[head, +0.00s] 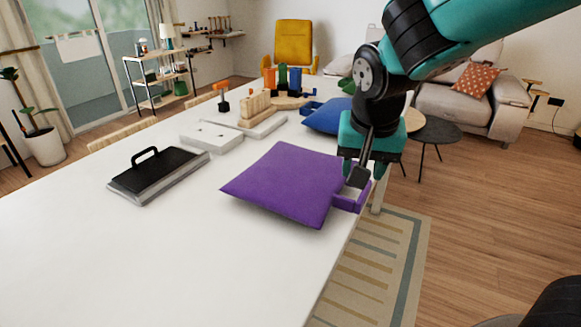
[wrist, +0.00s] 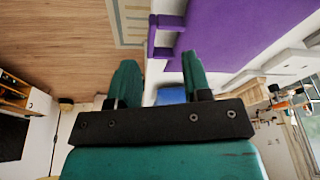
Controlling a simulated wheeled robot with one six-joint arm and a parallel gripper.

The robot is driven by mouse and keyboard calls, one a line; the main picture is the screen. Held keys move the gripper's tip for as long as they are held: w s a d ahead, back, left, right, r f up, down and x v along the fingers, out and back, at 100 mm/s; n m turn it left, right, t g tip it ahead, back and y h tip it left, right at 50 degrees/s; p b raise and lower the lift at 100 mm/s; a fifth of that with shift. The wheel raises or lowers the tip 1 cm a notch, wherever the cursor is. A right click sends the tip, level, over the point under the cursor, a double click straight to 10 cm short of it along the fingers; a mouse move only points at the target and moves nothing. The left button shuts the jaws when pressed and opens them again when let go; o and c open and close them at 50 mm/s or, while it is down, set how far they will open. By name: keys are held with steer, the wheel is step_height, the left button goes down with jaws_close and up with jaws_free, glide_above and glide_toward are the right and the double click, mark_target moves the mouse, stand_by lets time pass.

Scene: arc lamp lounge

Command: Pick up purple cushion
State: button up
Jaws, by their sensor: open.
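The purple cushion (head: 290,182) lies flat on the white table, near its right edge. A purple loop handle (head: 350,201) sticks out from its right side over the table edge. In the wrist view the cushion (wrist: 235,28) fills the upper right, with its handle (wrist: 166,36) left of it. My gripper (head: 362,180) is at the cushion's right side, by the handle. In the wrist view my gripper (wrist: 158,75) has its two teal fingers apart, with nothing between them. The handle appears just beyond the fingertips; I cannot tell whether they touch.
A blue cushion (head: 328,116) lies farther back on the white table (head: 200,265). A black-topped box with a handle (head: 158,174) and a grey block (head: 212,136) stand to the left. A round dark side table (head: 436,130) and sofa (head: 470,105) are at right. The front tabletop is clear.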

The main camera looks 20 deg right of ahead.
mark_target(364, 192)
steer(key=w+d+f+m, duration=0.1)
steer(key=w+d+f, duration=0.1)
steer(key=f, duration=0.1)
steer(key=w+d+f+m+h+p, duration=0.1)
steer(key=w+d+f, duration=0.1)
steer(key=f, duration=0.1)
steer(key=w+d+f+m+h, duration=0.1)
steer(key=w+d+f, duration=0.1)
steer(key=f, duration=0.1)
steer(key=shift+w+f+m, duration=0.3)
steer(key=shift+w+f, duration=0.05)
steer(key=shift+f, duration=0.05)
steer(key=shift+p+x, duration=0.85)
steer(key=shift+x, duration=2.2)
steer(key=shift+w+a, duration=0.1)
jaws_close()
